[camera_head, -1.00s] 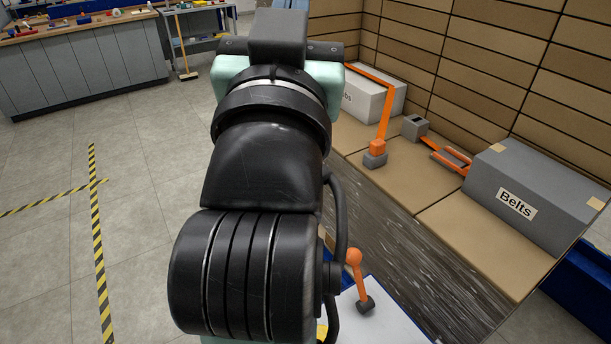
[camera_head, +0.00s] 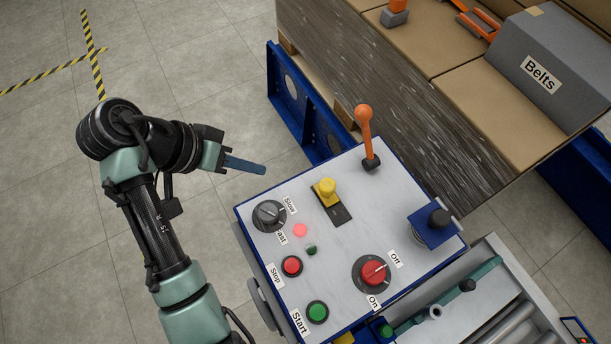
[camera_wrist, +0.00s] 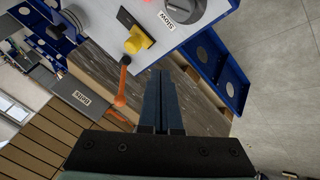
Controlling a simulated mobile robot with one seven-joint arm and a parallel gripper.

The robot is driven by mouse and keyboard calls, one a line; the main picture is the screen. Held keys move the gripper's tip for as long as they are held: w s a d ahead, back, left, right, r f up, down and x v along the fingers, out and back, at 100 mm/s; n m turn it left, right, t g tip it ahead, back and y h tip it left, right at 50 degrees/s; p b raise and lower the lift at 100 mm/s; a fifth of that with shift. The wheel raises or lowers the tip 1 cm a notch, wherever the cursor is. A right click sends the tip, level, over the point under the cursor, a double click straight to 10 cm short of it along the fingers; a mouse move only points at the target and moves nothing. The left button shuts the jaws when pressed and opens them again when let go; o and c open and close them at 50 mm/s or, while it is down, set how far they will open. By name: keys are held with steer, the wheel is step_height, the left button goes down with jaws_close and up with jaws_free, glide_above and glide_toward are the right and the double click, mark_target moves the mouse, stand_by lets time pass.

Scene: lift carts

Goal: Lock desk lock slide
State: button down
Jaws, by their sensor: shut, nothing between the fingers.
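A white control desk (camera_head: 335,245) with blue edges stands right of my gripper in the head view. On its top, a yellow knob (camera_head: 326,187) sits at the upper end of a short black slot; the knob also shows in the wrist view (camera_wrist: 136,42). Near its right corner, a black round knob (camera_head: 439,217) stands on a blue plate (camera_head: 427,237). No label tells which one is the lock slide. My gripper (camera_head: 264,170) is shut and empty, beyond the desk's upper left edge and apart from both knobs. Its fingers also show in the wrist view (camera_wrist: 161,74).
An orange-handled lever (camera_head: 366,135) rises from the desk's far corner. A speed dial (camera_head: 269,215), red stop button (camera_head: 291,265), green start button (camera_head: 317,312) and red on/off switch (camera_head: 373,271) share the top. A loaded pallet (camera_head: 400,75) stands behind. Floor at left is clear.

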mark_target(327, 189)
steer(key=shift+f, duration=0.1)
steer(key=b+x, duration=0.3)
steer(key=x, duration=0.7)
steer(key=shift+d+b, duration=0.1)
steer(key=shift+b, duration=0.2)
steer(key=d+p, duration=0.1)
steer(key=d, duration=0.2)
steer(key=shift+s+d, duration=0.1)
steer(key=shift+s, duration=0.1)
steer(key=shift+d, duration=0.3)
steer(key=shift+s+d, duration=0.1)
